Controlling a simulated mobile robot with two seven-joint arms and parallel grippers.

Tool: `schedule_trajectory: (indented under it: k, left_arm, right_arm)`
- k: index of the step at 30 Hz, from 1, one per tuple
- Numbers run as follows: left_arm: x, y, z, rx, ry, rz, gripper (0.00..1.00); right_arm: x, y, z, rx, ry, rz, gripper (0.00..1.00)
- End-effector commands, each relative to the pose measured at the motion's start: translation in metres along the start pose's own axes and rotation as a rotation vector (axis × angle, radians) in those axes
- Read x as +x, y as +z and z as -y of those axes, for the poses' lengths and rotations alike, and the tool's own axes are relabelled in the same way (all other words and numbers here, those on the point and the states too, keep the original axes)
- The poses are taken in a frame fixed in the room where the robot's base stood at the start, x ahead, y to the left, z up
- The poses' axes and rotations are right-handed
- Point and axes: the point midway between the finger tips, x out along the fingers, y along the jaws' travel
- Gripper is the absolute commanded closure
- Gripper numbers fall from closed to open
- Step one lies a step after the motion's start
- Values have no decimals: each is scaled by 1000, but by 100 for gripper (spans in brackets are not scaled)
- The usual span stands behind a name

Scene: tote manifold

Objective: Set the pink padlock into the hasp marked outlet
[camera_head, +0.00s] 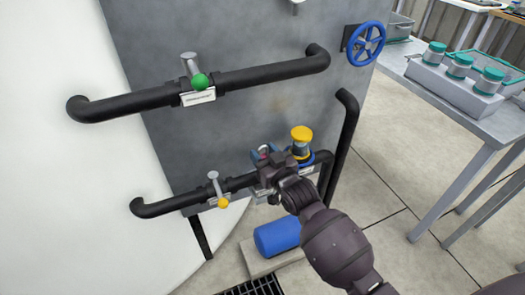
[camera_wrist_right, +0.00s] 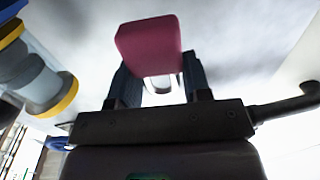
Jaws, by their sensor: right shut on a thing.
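My right gripper (camera_head: 266,157) is by the lower pipe, close to the yellow-topped fitting. In the right wrist view its two dark fingers (camera_wrist_right: 158,85) are shut on the pink padlock (camera_wrist_right: 148,42). The padlock's body points away from the gripper, and a pale curved part, seemingly its shackle, shows between the fingers. In the head view only a small bit of pink shows at the gripper. I cannot make out the outlet hasp; my gripper and arm cover part of the lower pipe. My left gripper is out of view.
The lower black pipe (camera_head: 155,209) has a lever valve with a yellow knob (camera_head: 223,203). The yellow-capped fitting (camera_head: 301,134) stands just right of my gripper. The upper pipe (camera_head: 270,75) has a green-knobbed valve. A blue handwheel (camera_head: 366,44) and a blue cylinder (camera_head: 277,237) are nearby.

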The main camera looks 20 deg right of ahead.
Motion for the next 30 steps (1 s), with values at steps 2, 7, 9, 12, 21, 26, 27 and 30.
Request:
schedule_trajectory:
  k: [2, 7, 9, 12, 21, 26, 27, 30]
  left_arm:
    - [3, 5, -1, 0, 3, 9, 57]
    - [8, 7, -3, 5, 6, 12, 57]
    - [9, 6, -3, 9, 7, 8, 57]
    - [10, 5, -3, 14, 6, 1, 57]
    - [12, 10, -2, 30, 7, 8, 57]
    - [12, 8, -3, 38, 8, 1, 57]
    - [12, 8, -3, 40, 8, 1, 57]
    - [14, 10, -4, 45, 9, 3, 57]
  right_arm:
    - [0, 9, 0, 0, 0, 4, 85]
    - [-1, 19, 0, 0, 0, 5, 85]
    - [-1, 23, 0, 0, 0, 6, 85]
    - [-1, 29, 0, 1, 0, 6, 85]
    - [0, 43, 0, 0, 0, 3, 85]
    - [0, 52, 0, 0, 0, 3, 85]
    - [0, 54, 0, 0, 0, 4, 85]
    - [0, 60, 0, 0, 0, 3, 85]
